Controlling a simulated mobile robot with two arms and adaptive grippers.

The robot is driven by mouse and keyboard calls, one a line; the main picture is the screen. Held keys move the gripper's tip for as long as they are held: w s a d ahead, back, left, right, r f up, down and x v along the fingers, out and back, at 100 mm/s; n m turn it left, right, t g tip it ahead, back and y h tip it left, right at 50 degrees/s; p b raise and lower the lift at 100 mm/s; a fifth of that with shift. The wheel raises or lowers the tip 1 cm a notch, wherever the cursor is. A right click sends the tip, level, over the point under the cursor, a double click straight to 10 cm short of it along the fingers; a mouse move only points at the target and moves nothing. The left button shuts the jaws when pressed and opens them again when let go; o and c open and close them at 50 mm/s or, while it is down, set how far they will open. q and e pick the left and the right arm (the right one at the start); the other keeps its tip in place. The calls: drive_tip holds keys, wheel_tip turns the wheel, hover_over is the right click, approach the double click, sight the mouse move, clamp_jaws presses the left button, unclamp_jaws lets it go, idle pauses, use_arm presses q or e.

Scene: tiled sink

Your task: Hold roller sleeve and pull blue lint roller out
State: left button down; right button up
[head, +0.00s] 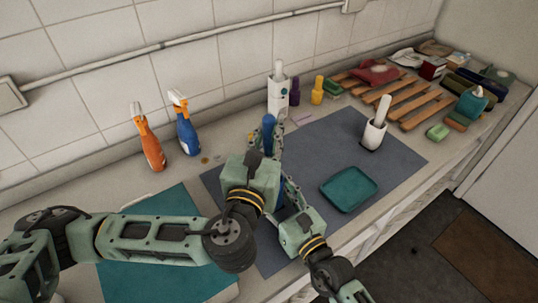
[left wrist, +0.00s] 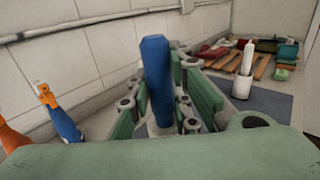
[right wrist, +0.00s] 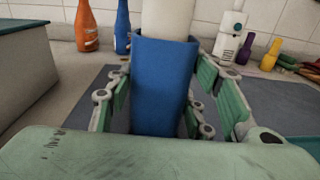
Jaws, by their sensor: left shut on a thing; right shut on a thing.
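The blue lint roller (head: 268,128) stands upright over the grey mat, its handle pointing up. My left gripper (head: 267,146) is shut on it; in the left wrist view the blue handle (left wrist: 156,72) rises between the fingers, with a pale part below. My right gripper (right wrist: 150,100) is lower down, shut on the blue roller sleeve (right wrist: 163,88). In the right wrist view the white roller (right wrist: 167,18) shows above the sleeve's open top rim. The sleeve's bottom is hidden, and in the head view my arms hide most of it.
Orange (head: 148,140) and blue (head: 185,127) spray bottles stand left by the wall. A white holder (head: 277,98) stands behind the grey mat (head: 318,148). A teal tray (head: 349,190) and a white brush holder (head: 373,135) are at right. Wooden slats (head: 410,105) lie farther back.

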use_arm(q)
wheel_tip(320, 180, up, 10)
drive_tip(key=shift+f, duration=0.25)
use_arm(e)
drive_tip(key=o, duration=1.4)
drive_tip(key=shift+s, duration=0.15)
